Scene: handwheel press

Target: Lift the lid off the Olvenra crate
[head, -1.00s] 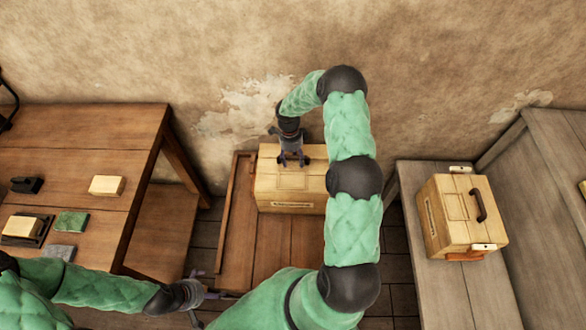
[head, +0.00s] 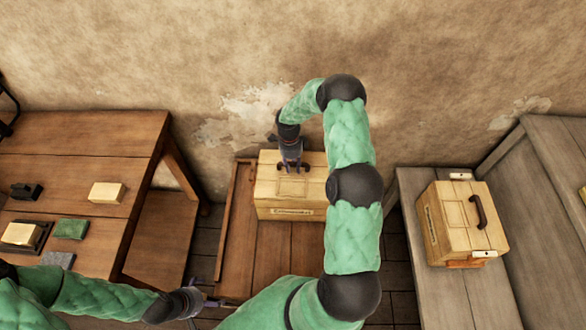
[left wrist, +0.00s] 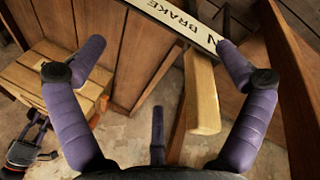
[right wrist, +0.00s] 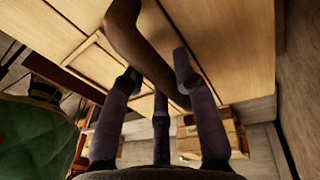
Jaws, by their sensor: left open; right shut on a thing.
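A pale wooden crate (head: 290,208) with a lid (head: 292,184) stands on a brown wooden bench in the middle of the head view. Its front label is too small to read. My right gripper (head: 293,167) is over the lid and shut on its dark curved handle (right wrist: 135,40), which shows between the fingers in the right wrist view. The lid appears seated on the crate; the gripper hides most of the handle in the head view. My left gripper (head: 213,303) is open and empty at the lower left, also in the left wrist view (left wrist: 162,45).
A similar handled crate (head: 450,232) stands on the grey bench at right, with light latches and a side label. The left table (head: 85,150) carries several small blocks. In the left wrist view, a wooden bar (left wrist: 202,95) is beside a white strip marked BRAKE (left wrist: 165,15).

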